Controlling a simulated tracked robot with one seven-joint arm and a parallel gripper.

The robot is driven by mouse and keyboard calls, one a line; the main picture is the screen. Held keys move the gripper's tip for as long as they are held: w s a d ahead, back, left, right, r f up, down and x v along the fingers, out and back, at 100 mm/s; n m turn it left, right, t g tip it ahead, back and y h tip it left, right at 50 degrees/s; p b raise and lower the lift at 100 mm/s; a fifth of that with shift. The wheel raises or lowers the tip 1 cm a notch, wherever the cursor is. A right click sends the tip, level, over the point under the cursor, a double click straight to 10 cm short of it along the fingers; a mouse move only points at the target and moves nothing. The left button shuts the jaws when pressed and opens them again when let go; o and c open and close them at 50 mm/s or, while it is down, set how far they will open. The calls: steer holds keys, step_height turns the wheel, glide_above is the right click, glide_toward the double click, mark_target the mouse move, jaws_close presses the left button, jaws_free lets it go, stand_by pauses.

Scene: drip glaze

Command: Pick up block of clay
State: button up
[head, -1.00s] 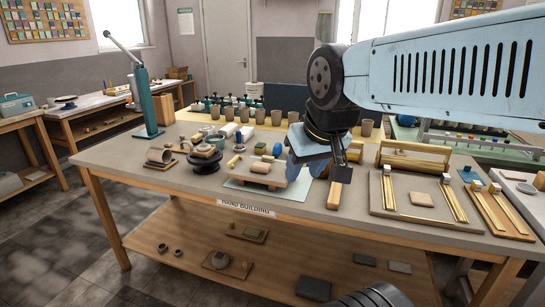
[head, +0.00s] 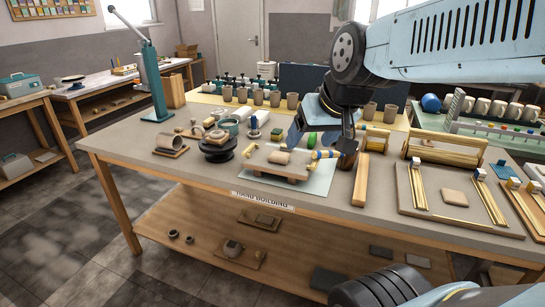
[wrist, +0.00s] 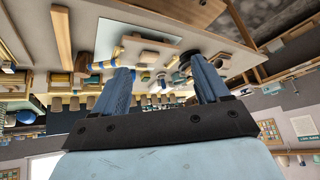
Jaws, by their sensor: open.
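A beige block of clay (head: 278,157) lies on a small wooden board (head: 267,168) on the pale mat (head: 313,182) in the middle of the workbench. A flatter beige clay slab (head: 454,196) lies inside the brass-railed frame at the right; I cannot tell for sure which piece the task means. My gripper (head: 322,145) hangs above the bench, to the right of the block on the board, apart from it. In the wrist view my gripper (wrist: 162,70) shows two blue fingers spread apart with nothing held between them.
A wooden bar (head: 361,180) stretches over the bench near my gripper. A dark banding wheel (head: 217,150) and a clay cylinder (head: 170,141) stand to the left. Several cups line the back. A tall teal lever press (head: 155,85) stands at the far left corner.

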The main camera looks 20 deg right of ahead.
mark_target(281, 153)
steer(key=o, duration=0.4)
steer(key=w+a, duration=0.2)
steer(key=w, duration=0.2)
steer(key=w+a+f+t+y, duration=0.1)
steer(key=w, duration=0.3)
steer(key=w+a+f+m+t, duration=0.1)
steer(key=w+a, duration=0.1)
steer(key=w, duration=0.2)
steer(key=shift+w+a+y, duration=0.1)
steer(key=shift+a+y, duration=0.25)
steer(key=shift+y, duration=0.05)
steer(key=shift+o, duration=0.2)
steer(key=w+a+f+m+t+h, duration=0.1)
steer(key=w+f+m+t+h, duration=0.25)
steer(key=w+f, duration=0.6)
steer(key=w+d+f+m+g+h, duration=0.1)
steer(key=w+d+f+m+h, duration=0.2)
steer(key=f+h, duration=0.4)
steer(key=x, duration=1.3)
steer(key=shift+s+d, duration=0.2)
steer(key=shift+d, duration=0.25)
